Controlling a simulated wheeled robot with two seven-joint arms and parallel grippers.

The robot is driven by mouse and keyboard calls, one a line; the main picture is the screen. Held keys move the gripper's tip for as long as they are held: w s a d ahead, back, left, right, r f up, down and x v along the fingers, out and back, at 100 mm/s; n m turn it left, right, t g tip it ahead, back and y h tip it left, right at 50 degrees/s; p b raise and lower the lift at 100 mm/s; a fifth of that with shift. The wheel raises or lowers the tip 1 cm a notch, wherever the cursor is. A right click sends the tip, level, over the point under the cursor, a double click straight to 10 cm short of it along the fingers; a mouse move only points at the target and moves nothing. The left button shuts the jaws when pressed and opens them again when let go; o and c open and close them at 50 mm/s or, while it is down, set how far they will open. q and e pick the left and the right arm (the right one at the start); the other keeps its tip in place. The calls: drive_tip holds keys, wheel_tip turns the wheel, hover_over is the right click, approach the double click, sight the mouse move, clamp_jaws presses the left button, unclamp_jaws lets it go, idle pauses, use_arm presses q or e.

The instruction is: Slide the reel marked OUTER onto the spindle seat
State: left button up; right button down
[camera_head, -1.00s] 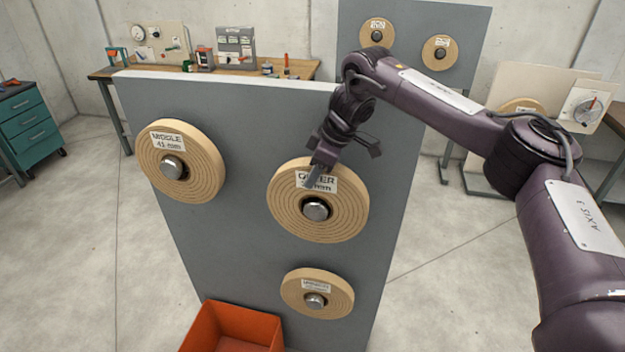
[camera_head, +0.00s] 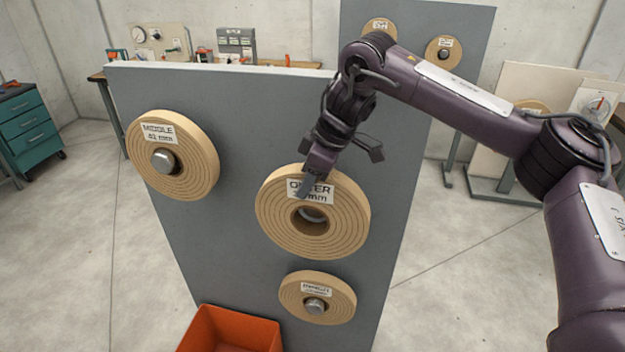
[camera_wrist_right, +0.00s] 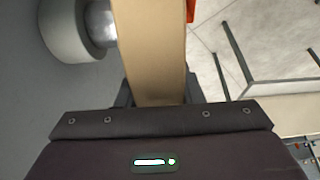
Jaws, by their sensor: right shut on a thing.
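The reel marked OUTER (camera_head: 335,228) is a wide tan ring with a white label, in front of the grey board. My right gripper (camera_head: 308,184) is shut on its upper rim beside the label. The metal peg (camera_head: 312,214) shows set back inside the reel's hole. In the right wrist view the reel (camera_wrist_right: 152,45) stands edge-on between my fingers, a little off the board. The peg (camera_wrist_right: 101,24) and its grey collar (camera_wrist_right: 65,35) are on its board side; I cannot tell if the peg tip is still in the hole. I cannot make out the spindle seat. My left gripper is out of view.
The MIDDLE reel (camera_head: 195,170) hangs on its peg at upper left, and a smaller reel (camera_head: 335,297) hangs below OUTER. An orange bin (camera_head: 200,335) stands at the board's foot. Behind are a panel with two reels (camera_head: 380,29) and a pale stand (camera_head: 510,85) at right.

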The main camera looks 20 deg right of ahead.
drive_tip(key=s+a+r+b, duration=0.1)
drive_tip(key=s+a+b, duration=0.2)
drive_tip(key=s+a, duration=0.3)
drive_tip(key=shift+s, duration=1.5)
